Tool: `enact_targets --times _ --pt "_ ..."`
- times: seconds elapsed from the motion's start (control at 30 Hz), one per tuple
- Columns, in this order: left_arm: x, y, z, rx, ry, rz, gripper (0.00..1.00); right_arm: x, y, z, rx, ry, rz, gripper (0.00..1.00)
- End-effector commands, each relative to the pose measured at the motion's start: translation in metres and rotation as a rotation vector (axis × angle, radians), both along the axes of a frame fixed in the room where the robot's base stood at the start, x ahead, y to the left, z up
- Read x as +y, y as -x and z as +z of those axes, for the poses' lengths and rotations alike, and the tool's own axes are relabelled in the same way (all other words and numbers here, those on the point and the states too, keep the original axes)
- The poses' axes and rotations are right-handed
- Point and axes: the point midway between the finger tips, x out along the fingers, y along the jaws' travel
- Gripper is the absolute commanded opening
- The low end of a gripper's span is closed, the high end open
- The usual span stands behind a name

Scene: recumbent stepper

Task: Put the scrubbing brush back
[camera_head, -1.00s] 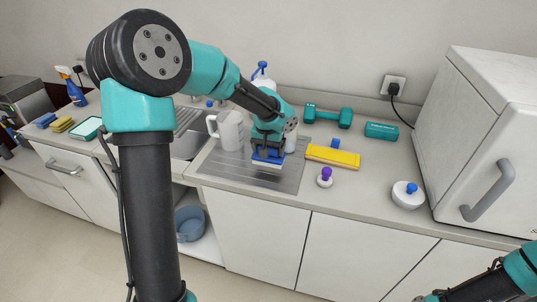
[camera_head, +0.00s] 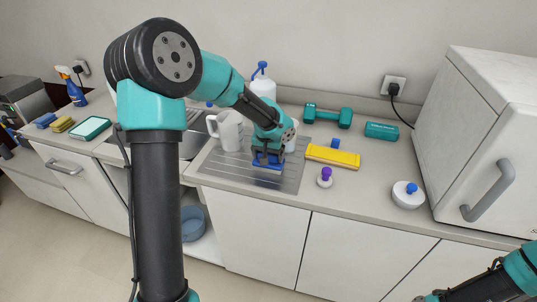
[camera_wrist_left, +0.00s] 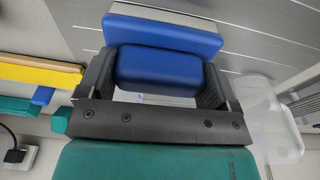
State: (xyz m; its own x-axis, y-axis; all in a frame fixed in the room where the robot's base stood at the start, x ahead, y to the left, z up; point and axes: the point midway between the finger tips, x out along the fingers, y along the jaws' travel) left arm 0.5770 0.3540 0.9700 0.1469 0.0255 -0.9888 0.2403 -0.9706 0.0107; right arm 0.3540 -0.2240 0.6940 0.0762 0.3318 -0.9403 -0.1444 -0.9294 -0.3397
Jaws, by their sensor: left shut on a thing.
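The scrubbing brush (camera_head: 268,165) has a blue body and handle with a pale underside. My left gripper (camera_head: 267,157) points down over the grooved metal drainboard (camera_head: 225,172) and is shut on the brush's handle. In the left wrist view the brush's blue handle (camera_wrist_left: 158,68) sits between the two dark fingers, with its wider blue base beyond. The brush is level and at or just above the drainboard; I cannot tell if it touches. My right gripper is out of view; only part of that arm shows at the lower right.
A white jug (camera_head: 228,132) and a pump bottle (camera_head: 262,85) stand close behind and left of the brush.

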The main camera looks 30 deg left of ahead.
Motion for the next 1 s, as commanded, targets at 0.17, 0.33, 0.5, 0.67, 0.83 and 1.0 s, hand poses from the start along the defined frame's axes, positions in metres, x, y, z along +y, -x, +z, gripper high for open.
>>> enact_targets --times 0.17,0.33,0.5,0.67,0.83,1.0 --pt "0.000 0.000 -0.002 0.001 0.000 0.000 0.93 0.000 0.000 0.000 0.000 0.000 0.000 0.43" --pt "0.000 0.000 -0.002 0.001 0.000 0.000 1.00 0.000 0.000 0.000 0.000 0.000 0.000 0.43" --pt "0.000 0.000 -0.001 0.000 0.000 0.000 1.00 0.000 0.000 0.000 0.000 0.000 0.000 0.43" --pt "0.000 0.001 0.009 -0.001 0.000 0.001 1.00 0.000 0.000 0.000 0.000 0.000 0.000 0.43" --pt "-0.001 0.004 0.033 -0.003 0.000 0.001 1.00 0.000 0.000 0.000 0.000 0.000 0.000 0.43" --pt "-0.002 0.009 0.065 -0.003 0.000 0.000 1.00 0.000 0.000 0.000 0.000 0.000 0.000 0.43"
